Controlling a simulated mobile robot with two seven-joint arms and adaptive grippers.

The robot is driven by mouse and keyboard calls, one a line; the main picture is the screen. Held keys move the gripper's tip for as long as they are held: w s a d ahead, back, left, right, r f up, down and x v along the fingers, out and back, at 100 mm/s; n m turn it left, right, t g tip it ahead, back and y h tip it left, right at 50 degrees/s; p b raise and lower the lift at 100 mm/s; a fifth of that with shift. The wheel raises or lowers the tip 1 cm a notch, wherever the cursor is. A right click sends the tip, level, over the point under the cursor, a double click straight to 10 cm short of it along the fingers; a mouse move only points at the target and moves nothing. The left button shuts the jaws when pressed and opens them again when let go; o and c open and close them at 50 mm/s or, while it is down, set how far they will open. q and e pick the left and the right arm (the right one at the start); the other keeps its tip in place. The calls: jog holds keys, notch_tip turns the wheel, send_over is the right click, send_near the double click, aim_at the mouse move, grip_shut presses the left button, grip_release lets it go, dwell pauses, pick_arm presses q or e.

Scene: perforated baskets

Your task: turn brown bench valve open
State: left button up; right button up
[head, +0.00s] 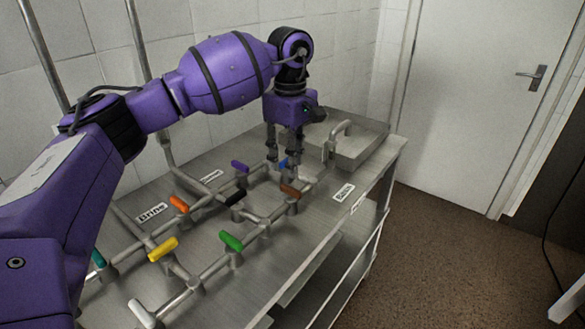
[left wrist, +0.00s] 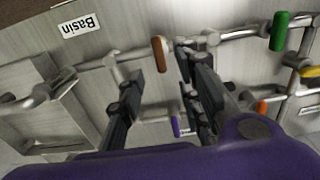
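The brown valve handle (head: 290,191) sits on the bench pipe near the "Basin" label, and it also shows in the left wrist view (left wrist: 160,54). It lies crosswise to the pipe run beneath it. My left gripper (head: 284,167) points down just behind and above the brown handle. In the left wrist view its two fingers (left wrist: 155,68) are spread apart, with the brown handle showing in the gap beyond the tips. Nothing is held, and I see no contact with the handle. My right gripper is not in view.
Blue (head: 283,163), purple (head: 239,166), black (head: 235,198), green (head: 231,242), orange (head: 179,203), yellow (head: 163,249) and white (head: 141,314) handles crowd the pipes. A basin with a tap (head: 341,129) stands right of the gripper.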

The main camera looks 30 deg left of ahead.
aim_at(291, 188)
pick_arm(q)
jog(key=shift+w, duration=0.15)
jog(key=shift+f, duration=0.35)
jog(key=shift+s+f, duration=0.2)
jog(key=shift+f, duration=1)
notch_tip(291, 188, down, 4)
jog(key=shift+r, duration=0.25)
jog(key=shift+w+f, duration=0.1)
jog(key=shift+f, duration=0.35)
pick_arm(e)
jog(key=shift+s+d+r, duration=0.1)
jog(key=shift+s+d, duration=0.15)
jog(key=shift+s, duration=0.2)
pick_arm(q)
jog(key=shift+c, duration=0.4)
grip_shut()
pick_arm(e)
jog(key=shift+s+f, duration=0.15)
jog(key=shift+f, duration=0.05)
